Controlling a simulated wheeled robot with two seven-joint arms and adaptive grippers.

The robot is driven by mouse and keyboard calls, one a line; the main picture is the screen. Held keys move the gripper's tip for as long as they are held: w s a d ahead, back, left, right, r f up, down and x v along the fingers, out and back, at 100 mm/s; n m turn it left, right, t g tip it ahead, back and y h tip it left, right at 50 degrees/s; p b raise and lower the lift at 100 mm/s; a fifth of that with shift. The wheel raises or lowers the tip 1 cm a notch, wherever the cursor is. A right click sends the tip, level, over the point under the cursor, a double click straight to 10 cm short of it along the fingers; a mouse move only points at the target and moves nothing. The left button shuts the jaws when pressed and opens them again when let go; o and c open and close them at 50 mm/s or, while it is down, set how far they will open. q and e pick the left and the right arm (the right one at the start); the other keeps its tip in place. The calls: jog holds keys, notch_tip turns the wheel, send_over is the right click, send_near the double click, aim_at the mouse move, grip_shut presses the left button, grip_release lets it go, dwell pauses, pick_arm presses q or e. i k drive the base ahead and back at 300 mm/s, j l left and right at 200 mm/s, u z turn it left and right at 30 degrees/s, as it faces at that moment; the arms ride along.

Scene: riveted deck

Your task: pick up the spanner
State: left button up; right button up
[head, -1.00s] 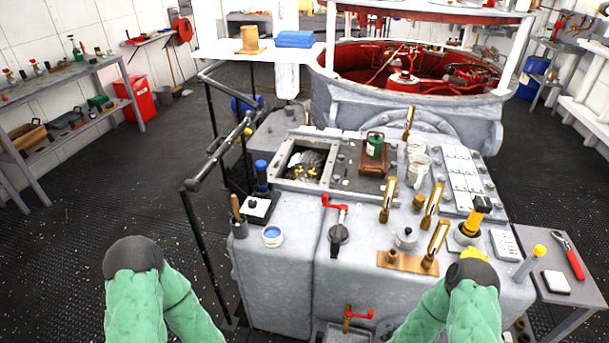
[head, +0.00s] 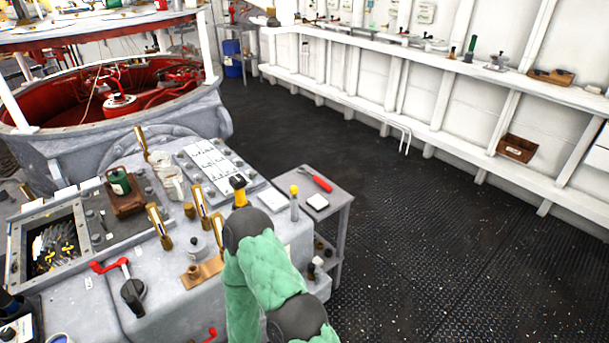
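The spanner (head: 318,181), with a red handle and a grey metal head, lies flat on the small grey side table (head: 335,198) just right of the machine. Nothing covers it. My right arm, in a green sleeve with dark joints, comes up from the bottom centre in front of the machine. It is left of and nearer than the spanner. My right gripper does not show. My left arm and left gripper are out of view.
The grey machine console (head: 150,262) carries several brass levers, a red-handled crank (head: 120,275) and a green can (head: 118,182). Dark floor (head: 430,255) is clear right of the table, up to the white wall shelf (head: 400,110).

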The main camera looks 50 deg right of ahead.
aim_at(322, 181)
jog(key=z, duration=1.85)
jog(key=i+u, duration=0.3)
jog(key=u, duration=0.15)
jog(key=i+l+u, duration=0.1)
jog(key=u, duration=0.3)
jog(key=l+u, duration=0.4)
jog(key=i+l+u, duration=0.1)
jog(key=u, duration=0.3)
jog(key=l+u, duration=0.4)
jog(key=j, duration=0.1)
